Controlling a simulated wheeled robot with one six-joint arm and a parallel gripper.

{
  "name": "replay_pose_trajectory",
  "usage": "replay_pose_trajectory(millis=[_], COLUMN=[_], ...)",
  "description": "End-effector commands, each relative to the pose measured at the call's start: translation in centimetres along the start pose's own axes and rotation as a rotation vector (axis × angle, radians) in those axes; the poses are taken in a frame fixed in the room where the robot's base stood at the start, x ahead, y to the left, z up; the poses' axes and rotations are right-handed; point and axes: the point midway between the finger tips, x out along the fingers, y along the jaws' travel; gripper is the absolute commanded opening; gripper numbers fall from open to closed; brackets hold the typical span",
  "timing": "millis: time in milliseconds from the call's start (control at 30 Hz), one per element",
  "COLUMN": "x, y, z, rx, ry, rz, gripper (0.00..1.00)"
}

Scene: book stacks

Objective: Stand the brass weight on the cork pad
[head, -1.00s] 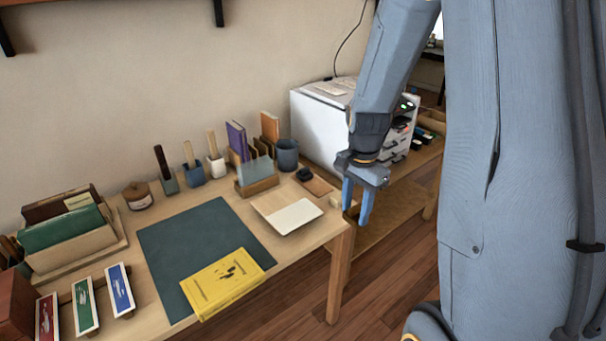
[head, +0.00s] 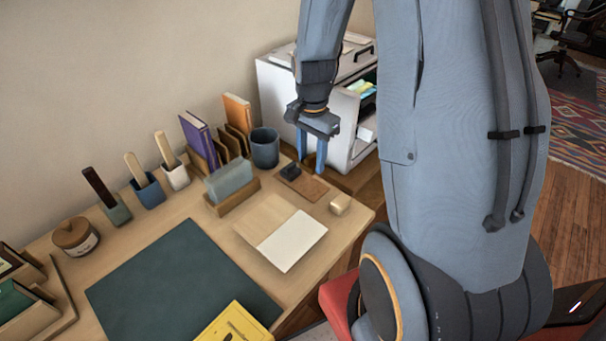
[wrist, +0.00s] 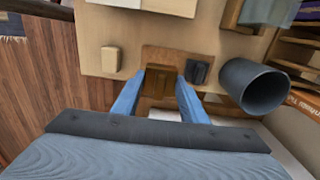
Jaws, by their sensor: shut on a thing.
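My gripper (head: 312,164) points down near the table's far right end, by the white cabinet. In the wrist view my gripper (wrist: 157,94) is shut on the brass weight (wrist: 160,80), a small brown-gold block between the fingertips. In the head view I cannot make the weight out. The flat brown cork pad (head: 309,187) lies on the table, just in front of the fingers; in the wrist view the pad (wrist: 170,54) shows beyond the weight. The weight overlaps the pad's near edge in that view; I cannot tell whether they touch.
A small dark block (head: 290,171) sits at the pad's left end. A blue-grey cup (head: 265,148) stands close behind it. A small beige block (head: 340,204) lies to the right. A white cabinet (head: 280,100) stands behind the gripper. A cream-and-tan board (head: 292,241) lies in front.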

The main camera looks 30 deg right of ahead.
Motion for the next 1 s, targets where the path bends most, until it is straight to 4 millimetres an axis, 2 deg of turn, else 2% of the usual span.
replay_pose_trajectory(millis=[200,367,633,767,1000], x=[3.1,4.0,7.1,7.8,7.9], y=[0.2,0.2,0.2,0.2,0.1], z=[-0.1,-0.2,-0.2,-0.2,-0.2], rx=[0.005,0.006,0.006,0.005,0.005], ry=[-0.002,-0.001,-0.002,0.0,0.0], rz=[0.002,0.001,0.002,0.0,-0.001], gripper=[0.03,0.03,0.03,0.03,0.03])
